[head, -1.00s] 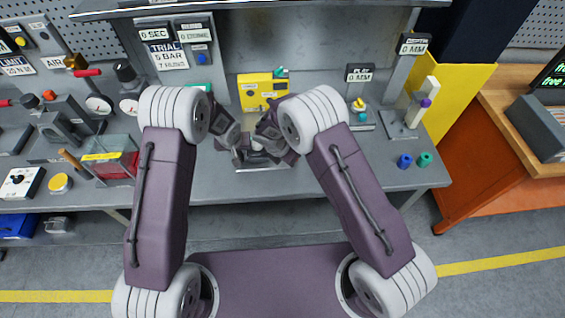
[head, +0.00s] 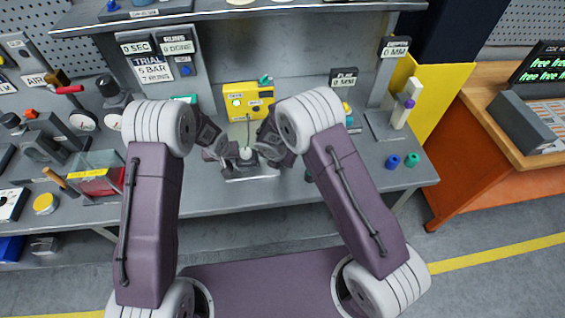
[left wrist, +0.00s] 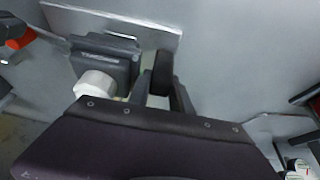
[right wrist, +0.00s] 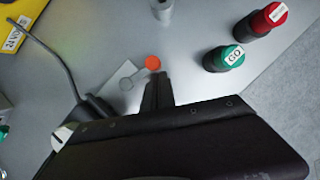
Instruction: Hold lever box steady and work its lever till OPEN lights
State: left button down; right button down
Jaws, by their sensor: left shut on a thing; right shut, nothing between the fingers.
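The grey lever box (left wrist: 105,60) stands on a pale plate on the bench, with a white round knob (left wrist: 95,85) at its near side. In the head view, the box is partly hidden between my grippers. My left gripper (head: 234,159) is at the box's left side. In the left wrist view, its fingers (left wrist: 160,92) are shut on a dark upright piece beside the box; I cannot tell which part. My right gripper (head: 263,153) is at the right side, shut and empty in the right wrist view (right wrist: 157,85). The yellow lamp box (head: 249,101) stands behind; its lamp labels are unreadable.
An orange disc (right wrist: 152,62) lies just beyond my right fingertips. A green-capped piece (right wrist: 224,58) and a red-capped piece (right wrist: 261,20) stand farther right. A dark cable (right wrist: 50,52) curves at left. A red-bottomed clear bin (head: 97,178) is on the bench's left.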

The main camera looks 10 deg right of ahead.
jog(key=s, duration=0.1)
jog(key=s+a, duration=0.1)
jog(key=shift+s+a, duration=0.2)
jog(key=shift+s, duration=0.15)
jog(key=shift+s+a+r, duration=0.4)
jog(key=shift+s+r, duration=0.2)
jog(key=shift+r, duration=0.25)
jog(key=v, duration=0.8)
jog(key=shift+s+d, duration=0.15)
jog(key=shift+s, duration=0.05)
pick_arm(q)
jog(key=c, duration=1.1)
grip_release()
jog(key=v, duration=1.2)
